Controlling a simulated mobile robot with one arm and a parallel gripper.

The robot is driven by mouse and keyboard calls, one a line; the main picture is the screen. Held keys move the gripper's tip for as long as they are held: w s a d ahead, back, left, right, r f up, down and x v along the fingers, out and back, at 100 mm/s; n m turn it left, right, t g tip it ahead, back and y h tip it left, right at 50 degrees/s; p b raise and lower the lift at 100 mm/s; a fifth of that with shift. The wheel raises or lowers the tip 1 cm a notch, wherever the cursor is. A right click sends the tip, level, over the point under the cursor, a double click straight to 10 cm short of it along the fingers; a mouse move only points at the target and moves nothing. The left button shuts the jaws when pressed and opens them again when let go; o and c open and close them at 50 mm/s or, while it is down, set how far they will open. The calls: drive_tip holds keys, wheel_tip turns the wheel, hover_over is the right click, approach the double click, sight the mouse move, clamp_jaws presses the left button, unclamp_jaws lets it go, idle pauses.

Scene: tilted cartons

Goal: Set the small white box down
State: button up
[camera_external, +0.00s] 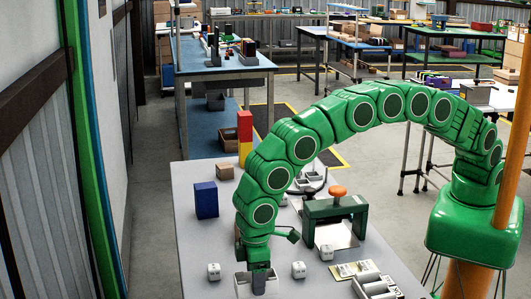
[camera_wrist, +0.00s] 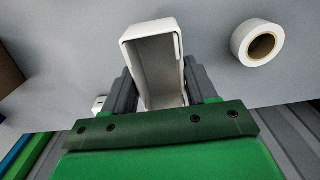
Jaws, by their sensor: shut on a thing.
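The small white box (camera_wrist: 153,52) is an open, hollow box with thin walls. In the wrist view it sits between the two dark grey fingers of my gripper (camera_wrist: 160,92), which are shut on it. In the external view my gripper (camera_external: 258,280) points down at the front of the grey table, and the white box (camera_external: 241,284) shows partly behind its finger. The finger hides part of the box. I cannot tell whether the box's underside touches the table (camera_external: 198,237).
A green press (camera_external: 337,212) with an orange knob stands behind right, a blue box (camera_external: 206,200) behind left. A white tape roll (camera_wrist: 240,46) lies beside the box in the wrist view.

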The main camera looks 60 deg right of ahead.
drive_tip(key=shift+w+a+f, duration=0.15)
drive_tip(key=shift+a+f, duration=0.1)
drive_tip(key=shift+f, duration=1.7)
drive_tip(key=shift+f, duration=0.1)
drive_tip(key=o, duration=1)
wheel_tip(320, 180, up, 12)
drive_tip(key=shift+r, duration=0.1)
